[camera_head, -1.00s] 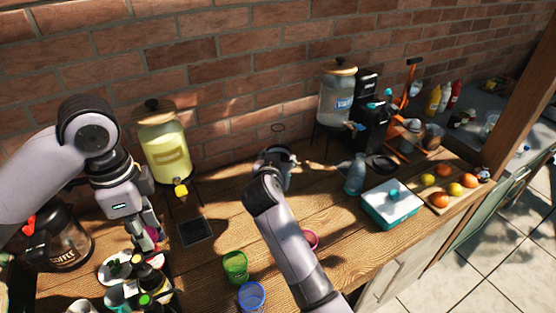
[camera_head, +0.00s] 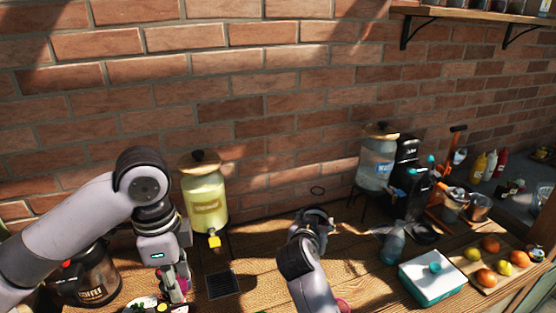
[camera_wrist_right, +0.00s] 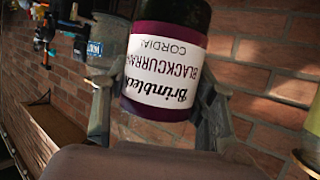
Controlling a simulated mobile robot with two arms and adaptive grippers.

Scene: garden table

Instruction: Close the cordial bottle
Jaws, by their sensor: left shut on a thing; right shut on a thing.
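My right gripper (camera_wrist_right: 158,108) is shut on the cordial bottle (camera_wrist_right: 166,70), with one finger on each side of it. The bottle is dark purple with a white "Blackcurrant Cordial" label, upside down in the right wrist view, and a black part at the picture's top. In the head view my right forearm hides the bottle. My left gripper (camera_head: 177,291) points down at the lower left of the head view, shut on a small pinkish-purple thing (camera_head: 184,273); I cannot tell whether that is the cap.
A yellow drink dispenser (camera_head: 206,192) stands behind the left gripper, a coffee jar (camera_head: 92,280) left of it. The brick wall closes the back.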

